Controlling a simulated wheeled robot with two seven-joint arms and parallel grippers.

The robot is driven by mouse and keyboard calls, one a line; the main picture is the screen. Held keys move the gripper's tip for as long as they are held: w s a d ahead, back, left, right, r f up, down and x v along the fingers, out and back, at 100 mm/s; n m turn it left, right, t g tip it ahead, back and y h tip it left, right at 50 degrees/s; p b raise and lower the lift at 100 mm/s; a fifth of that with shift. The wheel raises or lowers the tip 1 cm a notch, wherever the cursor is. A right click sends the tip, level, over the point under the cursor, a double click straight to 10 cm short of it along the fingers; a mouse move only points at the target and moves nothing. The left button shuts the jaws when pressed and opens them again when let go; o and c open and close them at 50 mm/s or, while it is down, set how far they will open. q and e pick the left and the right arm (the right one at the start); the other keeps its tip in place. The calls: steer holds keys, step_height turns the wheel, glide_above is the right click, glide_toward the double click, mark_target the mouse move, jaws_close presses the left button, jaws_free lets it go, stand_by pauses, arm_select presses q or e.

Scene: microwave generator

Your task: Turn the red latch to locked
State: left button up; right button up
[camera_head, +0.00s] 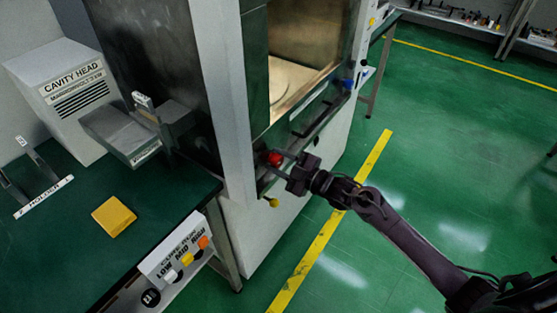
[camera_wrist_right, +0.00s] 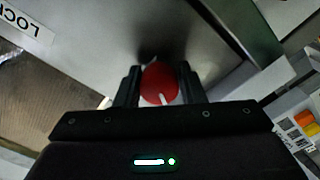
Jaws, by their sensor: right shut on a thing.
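The red latch (camera_head: 274,158) is a round red knob on the front of the microwave generator, below the open chamber. In the right wrist view the red latch (camera_wrist_right: 160,84) shows a white pointer mark, low on its face. My right gripper (camera_head: 284,161) has its two fingers on either side of the knob. In the wrist view the right gripper (camera_wrist_right: 160,88) is shut on it. A white label with letters reading LOC (camera_wrist_right: 26,20) is at the upper left, partly cut off. My left gripper is not in view.
A green-topped bench (camera_head: 60,219) at left holds the cavity head box (camera_head: 68,91), a yellow block (camera_head: 114,216) and a holder. A yellow knob (camera_head: 273,203) sits below the latch, a blue one (camera_head: 348,84) to the right. Green floor is free at right.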

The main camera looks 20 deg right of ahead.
steer(key=shift+a+r, duration=0.1)
stand_by(0.3)
steer(key=o, duration=1)
steer(key=shift+c, duration=0.2)
steer(key=shift+s+d, duration=0.15)
steer(key=shift+d, duration=0.05)
steer(key=v, duration=0.7)
steer(key=shift+s+b, duration=0.2)
steer(key=shift+b, duration=0.25)
steer(key=shift+d, duration=0.1)
